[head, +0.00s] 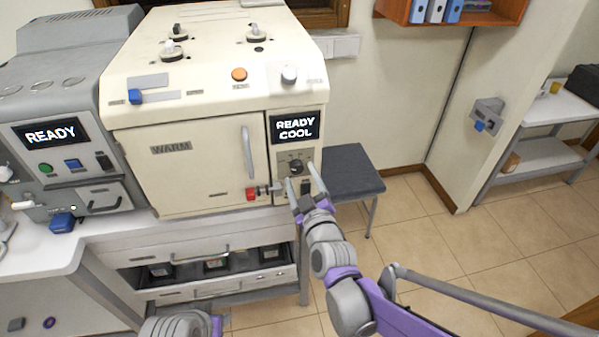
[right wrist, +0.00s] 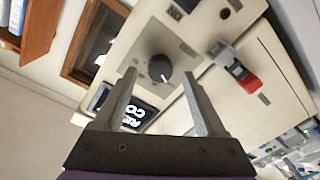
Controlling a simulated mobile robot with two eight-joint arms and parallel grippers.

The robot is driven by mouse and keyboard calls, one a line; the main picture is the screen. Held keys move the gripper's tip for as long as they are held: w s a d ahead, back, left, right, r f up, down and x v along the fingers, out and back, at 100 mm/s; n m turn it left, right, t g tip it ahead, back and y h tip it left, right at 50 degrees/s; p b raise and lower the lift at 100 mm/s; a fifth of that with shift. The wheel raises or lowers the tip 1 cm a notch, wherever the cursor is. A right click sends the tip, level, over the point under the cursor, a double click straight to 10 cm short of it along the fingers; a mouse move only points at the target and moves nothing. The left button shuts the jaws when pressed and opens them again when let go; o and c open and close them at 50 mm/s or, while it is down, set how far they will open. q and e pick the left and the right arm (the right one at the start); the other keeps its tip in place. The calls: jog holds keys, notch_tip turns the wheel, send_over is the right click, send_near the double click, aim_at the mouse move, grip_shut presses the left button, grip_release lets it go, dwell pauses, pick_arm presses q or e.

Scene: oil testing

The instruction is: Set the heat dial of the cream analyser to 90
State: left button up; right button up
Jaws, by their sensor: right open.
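The cream analyser (head: 200,165) stands on the bench in the head view, its display (head: 296,126) reading READY COOL. Its dark round heat dial (head: 295,167) is on the panel below the display. In the right wrist view the dial (right wrist: 159,67) shows a pale pointer mark; its numbers are too small to read. My right gripper (head: 304,184) is open in front of the panel. In the right wrist view its fingertips (right wrist: 159,74) appear either side of the dial, with visible gaps; whether they reach around it I cannot tell. My left gripper is out of view.
A red-ended lever (head: 254,193) sticks out just left of the dial and gripper. A grey analyser (head: 62,150) stands at the left. A dark-topped stool (head: 350,172) is to the right of the bench. Open tiled floor (head: 420,235) lies to the right.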

jog(key=shift+x, duration=1)
grip_shut()
